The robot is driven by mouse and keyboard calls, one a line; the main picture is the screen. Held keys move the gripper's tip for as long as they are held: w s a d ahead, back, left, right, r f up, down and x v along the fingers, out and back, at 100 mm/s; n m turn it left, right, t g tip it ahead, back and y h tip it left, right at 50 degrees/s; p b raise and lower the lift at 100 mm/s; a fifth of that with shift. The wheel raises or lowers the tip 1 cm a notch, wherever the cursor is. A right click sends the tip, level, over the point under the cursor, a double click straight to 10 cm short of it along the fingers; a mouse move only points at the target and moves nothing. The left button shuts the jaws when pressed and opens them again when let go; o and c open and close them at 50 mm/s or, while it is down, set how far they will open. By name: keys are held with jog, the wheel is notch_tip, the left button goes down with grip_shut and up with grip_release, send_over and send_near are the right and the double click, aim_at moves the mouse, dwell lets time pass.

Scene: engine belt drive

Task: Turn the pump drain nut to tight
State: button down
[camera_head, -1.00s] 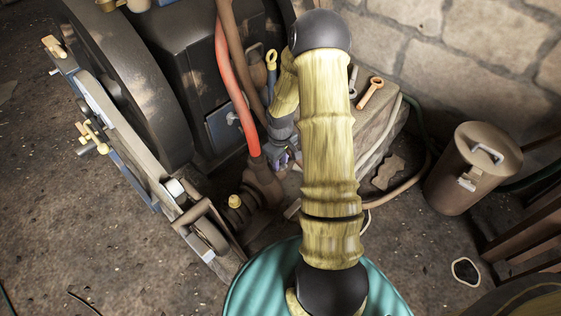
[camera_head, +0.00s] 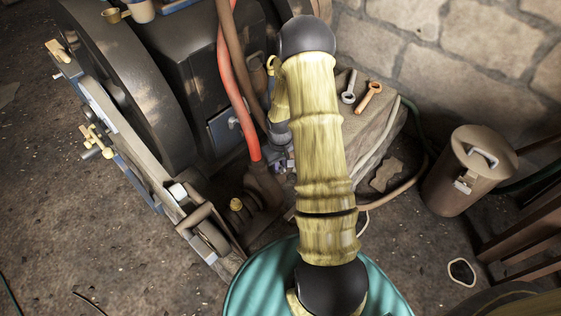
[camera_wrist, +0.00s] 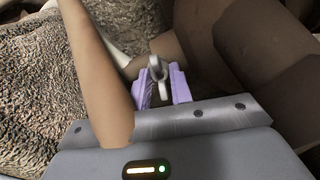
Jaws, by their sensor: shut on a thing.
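In the wrist view, my gripper (camera_wrist: 161,88) has two short purple fingers closed on a small grey ring-headed piece (camera_wrist: 157,68). Its ring stands up between the fingertips. It looks like the pump drain nut, but its lower part is hidden between the fingers, and no tight mark is readable. In the head view, my gripper (camera_head: 284,163) is low beside the pump's dark body (camera_head: 263,186), just right of the red hose's lower end. My own arm covers much of that spot, and the nut cannot be made out there.
The red hose (camera_head: 236,95) and a brown pipe (camera_wrist: 98,70) run close beside my gripper. A grey spanner (camera_head: 349,88) and an orange spanner (camera_head: 370,97) lie on the stone block (camera_head: 372,130). A lidded brown can (camera_head: 466,172) stands right. The large flywheel (camera_head: 130,85) is left.

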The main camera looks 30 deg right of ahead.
aim_at(280, 167)
jog(key=c, duration=1.5)
grip_release()
jog(key=shift+c, duration=0.2)
notch_tip(280, 167, up, 17)
jog(key=p, duration=0.7)
jog(key=shift+r, duration=0.2)
jog(key=shift+c, duration=0.4)
